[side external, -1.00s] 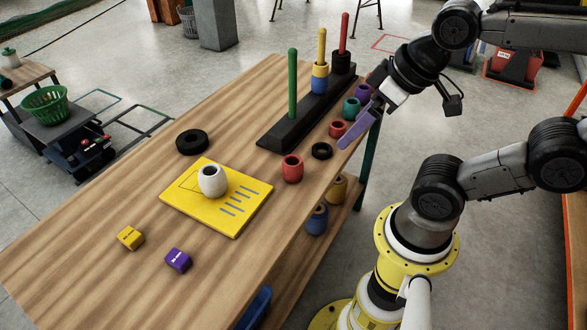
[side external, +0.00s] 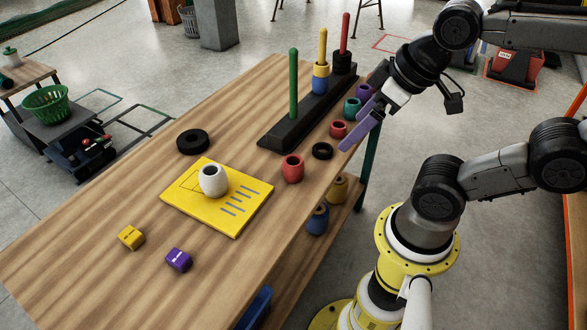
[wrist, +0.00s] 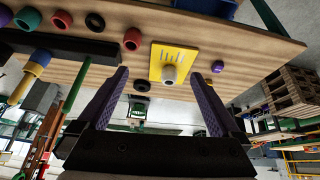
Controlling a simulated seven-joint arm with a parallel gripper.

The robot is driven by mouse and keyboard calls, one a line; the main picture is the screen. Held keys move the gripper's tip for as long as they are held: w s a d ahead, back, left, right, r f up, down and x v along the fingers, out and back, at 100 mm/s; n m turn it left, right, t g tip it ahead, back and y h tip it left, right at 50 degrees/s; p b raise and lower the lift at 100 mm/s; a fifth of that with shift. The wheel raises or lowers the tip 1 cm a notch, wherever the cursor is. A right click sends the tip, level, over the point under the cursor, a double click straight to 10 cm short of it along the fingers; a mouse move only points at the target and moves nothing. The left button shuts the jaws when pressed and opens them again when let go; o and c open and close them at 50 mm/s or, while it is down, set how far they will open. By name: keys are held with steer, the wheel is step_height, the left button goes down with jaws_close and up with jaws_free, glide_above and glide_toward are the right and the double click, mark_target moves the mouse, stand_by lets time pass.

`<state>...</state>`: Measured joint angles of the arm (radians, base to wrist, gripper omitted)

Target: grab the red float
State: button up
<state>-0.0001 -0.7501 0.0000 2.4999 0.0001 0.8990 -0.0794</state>
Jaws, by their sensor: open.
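Two red ring-shaped floats are in view, and I cannot tell which one is meant. The larger red float (side external: 292,168) stands upright on the wooden table beside the yellow board; it also shows in the wrist view (wrist: 132,39). A smaller red float (side external: 338,129) is nearer the peg rack, and shows at the upper left of the wrist view (wrist: 62,19). My gripper (side external: 352,132) has purple fingers and is above the table's right edge, right of the larger float. In the wrist view its fingers (wrist: 159,73) are spread, with nothing held between them.
A black rack (side external: 275,136) with green, yellow and red pegs stands at the back. A black ring (side external: 322,151) lies between the red floats. A yellow board (side external: 240,212) carries a white float (side external: 212,180).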

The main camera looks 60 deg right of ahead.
steer(key=n, duration=0.2)
steer(key=n+g, duration=0.5)
steer(key=n, duration=1.3)
glide_above(294, 160)
step_height(294, 160, down, 14)
steer(key=f, duration=0.7)
steer(key=shift+s, duration=0.2)
steer(key=shift+w+f, duration=0.15)
steer(key=shift+f, duration=1.25)
steer(key=shift+w+f, duration=0.1)
steer(key=shift+f, duration=1.3)
steer(key=c, duration=1.3)
